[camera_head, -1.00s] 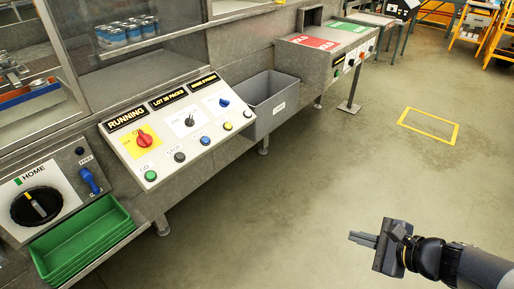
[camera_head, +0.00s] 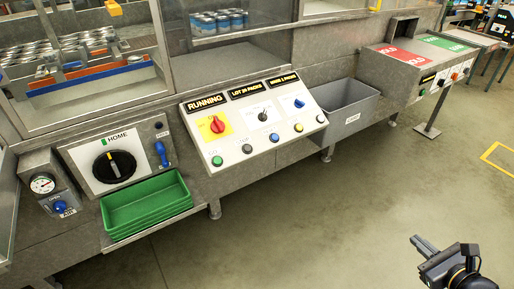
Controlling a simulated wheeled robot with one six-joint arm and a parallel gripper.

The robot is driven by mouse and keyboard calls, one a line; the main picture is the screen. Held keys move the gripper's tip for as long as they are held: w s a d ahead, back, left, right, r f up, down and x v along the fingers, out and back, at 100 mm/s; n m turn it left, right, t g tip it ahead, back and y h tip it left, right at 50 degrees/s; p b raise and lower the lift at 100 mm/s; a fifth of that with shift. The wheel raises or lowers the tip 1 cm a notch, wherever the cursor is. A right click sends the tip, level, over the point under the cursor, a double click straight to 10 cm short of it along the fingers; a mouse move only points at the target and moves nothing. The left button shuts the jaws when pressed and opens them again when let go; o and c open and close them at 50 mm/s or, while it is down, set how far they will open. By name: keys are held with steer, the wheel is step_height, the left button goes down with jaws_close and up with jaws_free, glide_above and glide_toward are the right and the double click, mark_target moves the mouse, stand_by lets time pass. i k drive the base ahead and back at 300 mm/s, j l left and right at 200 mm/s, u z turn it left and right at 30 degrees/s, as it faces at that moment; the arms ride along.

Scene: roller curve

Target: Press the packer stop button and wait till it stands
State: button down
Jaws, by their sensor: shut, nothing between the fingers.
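The packer's sloped control panel (camera_head: 250,125) is in the middle of the head view. Its left display (camera_head: 206,103) reads RUNNING. My gripper (camera_head: 418,243) is at the lower right, over open floor, shut and empty. It is well away from the panel and touches nothing.
Green stacked trays (camera_head: 150,205) and a black HOME knob (camera_head: 114,166) are left of the panel. A grey bin (camera_head: 348,108) stands to its right. Beyond it is an outfeed table with red and green pads (camera_head: 408,55). The floor before the machine is clear.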

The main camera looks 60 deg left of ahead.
mark_target(247, 149)
steer(key=j, duration=0.45)
steer(key=k+j+z, duration=0.1)
steer(key=j, duration=0.3)
steer(key=k+j, duration=0.15)
steer(key=j, duration=0.3)
steer(key=j+z, duration=0.1)
steer(key=j, duration=0.3)
steer(key=k+j+z, duration=0.1)
steer(key=j, duration=0.3)
steer(key=k+j, duration=0.2)
steer(key=j, duration=0.25)
steer(key=k+j+z, duration=0.1)
steer(key=j, duration=0.3)
steer(key=k+j, duration=0.15)
steer(key=j, duration=0.25)
